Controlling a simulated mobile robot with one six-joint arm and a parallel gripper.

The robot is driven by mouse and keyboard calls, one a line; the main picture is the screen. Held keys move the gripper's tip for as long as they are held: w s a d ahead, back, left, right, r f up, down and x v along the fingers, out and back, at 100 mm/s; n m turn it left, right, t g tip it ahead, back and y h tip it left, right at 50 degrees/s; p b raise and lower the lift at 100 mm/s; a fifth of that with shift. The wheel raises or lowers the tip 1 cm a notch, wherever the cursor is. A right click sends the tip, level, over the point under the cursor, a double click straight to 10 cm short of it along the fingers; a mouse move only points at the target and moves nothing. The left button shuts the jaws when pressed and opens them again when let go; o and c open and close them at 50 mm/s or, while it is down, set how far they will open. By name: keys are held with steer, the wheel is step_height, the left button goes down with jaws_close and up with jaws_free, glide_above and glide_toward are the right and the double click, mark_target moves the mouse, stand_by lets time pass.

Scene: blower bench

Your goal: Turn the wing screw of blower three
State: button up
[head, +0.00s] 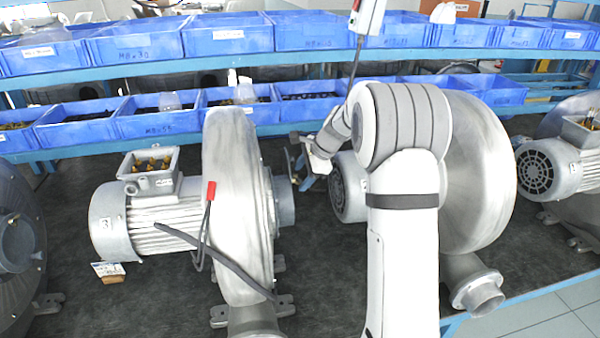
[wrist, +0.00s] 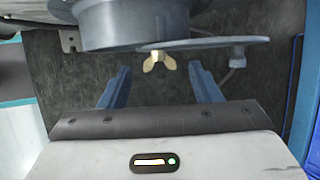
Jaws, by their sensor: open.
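Blower three (head: 235,205) is the grey blower left of centre in the head view, with a "3" on its motor end. Its round inlet pipe (wrist: 130,22) fills the top of the wrist view, with a flat plate (wrist: 215,42) at its edge. The brass wing screw (wrist: 158,60) hangs below this plate, wings spread. My gripper (wrist: 160,82) is open and empty, its two blue fingers pointing toward the screw. The screw shows between and slightly beyond the fingertips, apart from both. In the head view my gripper (head: 298,160) is beside the inlet; the screw cannot be made out there.
Another blower (head: 480,175) stands behind and right of my arm, and more are at both edges. Blue bins (head: 225,36) line the shelves behind. A red-tipped cable (head: 211,192) hangs on blower three. Dark bench surface (head: 330,290) is clear in front.

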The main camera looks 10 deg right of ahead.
steer(key=shift+c, duration=0.4)
steer(key=c, duration=0.9)
steer(key=shift+a, duration=0.25)
steer(key=shift+d+f+b, duration=0.1)
steer(key=shift+b, duration=0.3)
steer(key=shift+f+b, duration=0.1)
steer(key=shift+b, duration=0.3)
